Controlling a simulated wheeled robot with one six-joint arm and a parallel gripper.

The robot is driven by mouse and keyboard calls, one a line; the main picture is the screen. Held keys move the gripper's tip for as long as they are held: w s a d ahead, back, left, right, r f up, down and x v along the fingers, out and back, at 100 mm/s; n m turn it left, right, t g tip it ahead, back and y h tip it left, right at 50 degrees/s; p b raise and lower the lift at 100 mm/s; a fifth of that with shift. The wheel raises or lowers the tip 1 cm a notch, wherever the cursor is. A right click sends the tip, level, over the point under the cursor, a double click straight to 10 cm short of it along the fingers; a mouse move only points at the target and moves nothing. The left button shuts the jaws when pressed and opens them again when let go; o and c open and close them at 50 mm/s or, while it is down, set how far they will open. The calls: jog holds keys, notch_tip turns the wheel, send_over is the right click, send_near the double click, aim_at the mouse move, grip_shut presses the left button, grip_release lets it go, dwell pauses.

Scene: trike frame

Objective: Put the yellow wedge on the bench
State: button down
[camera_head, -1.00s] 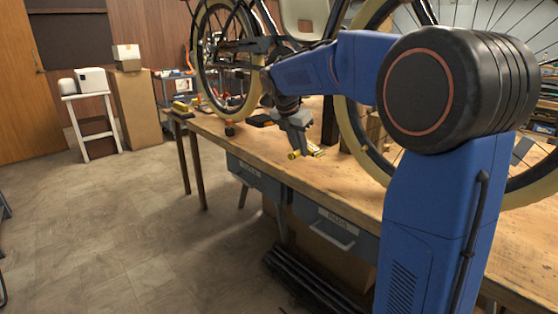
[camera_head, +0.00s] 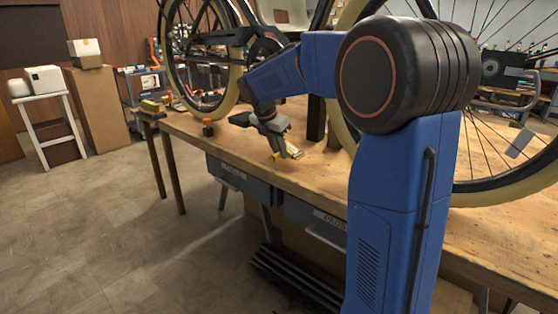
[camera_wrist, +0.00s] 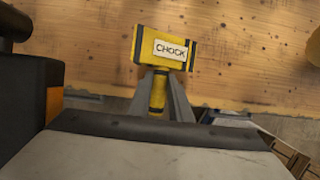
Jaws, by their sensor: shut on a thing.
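The yellow wedge (camera_wrist: 163,47) has black bands and a white label reading CHOCK. It shows in the wrist view between and beyond the fingertips of my gripper (camera_wrist: 161,88), which is shut on its narrow yellow part. In the head view, my gripper (camera_head: 284,146) and the small yellow wedge (camera_head: 294,152) are over the front part of the wooden bench (camera_head: 235,148). The bench top (camera_wrist: 85,55) fills the far side of the wrist view. I cannot tell whether the wedge touches the bench top or hangs just above it.
A bicycle wheel (camera_head: 170,72) stands behind my gripper, and a larger wheel (camera_head: 500,190) is at right. Small items, one orange and black (camera_head: 208,127), lie on the bench's left part. Grey drawers (camera_head: 238,180) hang below. Bare bench surrounds the wedge in front.

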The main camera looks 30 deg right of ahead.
jog(key=shift+f, duration=1.8)
jog(key=shift+f, duration=0.1)
jog(key=c, duration=1.6)
grip_release()
jog(key=v, duration=1.1)
jog(key=shift+a+r, duration=0.2)
jog(key=shift+r, duration=0.1)
jog(key=shift+s+a+r, duration=0.1)
jog(key=shift+s+r, duration=0.15)
jog(key=s+a+f+m+t+y, duration=0.1)
jog(key=s+f+m, duration=0.4)
jog(key=s, duration=0.7)
jog(key=s+a+f+m+t+y, duration=0.1)
jog(key=s+a+f+m, duration=0.2)
jog(key=s+m, duration=0.7)
jog(key=s+a+f+m+t+y, duration=0.1)
jog(key=s+f+m, duration=0.6)
jog(key=s, duration=0.7)
jog(key=shift+s+a+y, duration=0.15)
jog(key=shift+a+y, duration=0.35)
jog(key=shift+a, duration=0.2)
